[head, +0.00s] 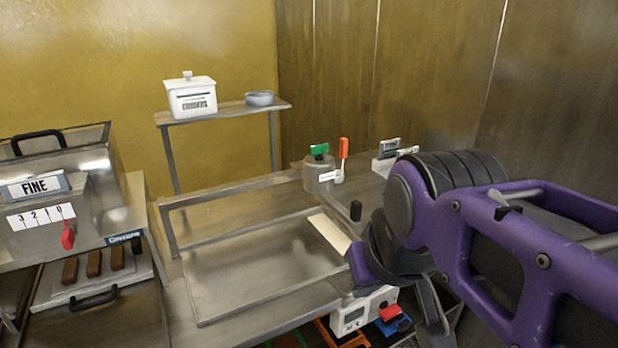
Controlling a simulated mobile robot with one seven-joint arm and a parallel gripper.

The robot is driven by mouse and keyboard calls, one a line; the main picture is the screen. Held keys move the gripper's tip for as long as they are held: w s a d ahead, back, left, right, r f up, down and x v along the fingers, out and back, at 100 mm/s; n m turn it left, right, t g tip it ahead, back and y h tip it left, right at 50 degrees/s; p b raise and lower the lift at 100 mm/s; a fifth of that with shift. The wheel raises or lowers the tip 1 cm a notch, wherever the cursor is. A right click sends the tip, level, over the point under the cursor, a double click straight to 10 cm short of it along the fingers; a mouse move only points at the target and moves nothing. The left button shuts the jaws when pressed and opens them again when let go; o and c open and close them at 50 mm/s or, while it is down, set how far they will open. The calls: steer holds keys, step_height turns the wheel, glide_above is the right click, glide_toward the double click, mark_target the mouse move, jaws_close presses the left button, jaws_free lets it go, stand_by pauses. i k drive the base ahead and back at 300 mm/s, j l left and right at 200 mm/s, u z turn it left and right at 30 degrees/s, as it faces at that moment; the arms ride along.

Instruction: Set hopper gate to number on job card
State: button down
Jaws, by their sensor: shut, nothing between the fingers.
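The hopper (70,165) is a grey metal housing at the left of the head view, with a sign reading FINE. Its white scale plate (41,217) reads 3, 2, 1, 0 from left to right. The red gate lever (68,236) hangs below the plate at its right end, by the 0. I cannot tell which item is the job card: a blank-looking cream strip (329,233) lies at the tray's right edge, and small cards (386,152) stand at the back right, unreadable. My purple arm fills the right side.
A metal tray (215,312) lies on the bench, mostly empty. A shelf (222,112) behind holds a white lidded box (190,98) and a bowl (260,98). A canister (318,172) with green and red tags stands mid-right. Brown bars (94,264) lie below the hopper.

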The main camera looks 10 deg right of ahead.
mark_target(68, 238)
steer(key=z, duration=0.9)
steer(key=u, duration=2.4)
steer(key=k+l+z, duration=0.35)
steer(key=i+j+u, duration=0.35)
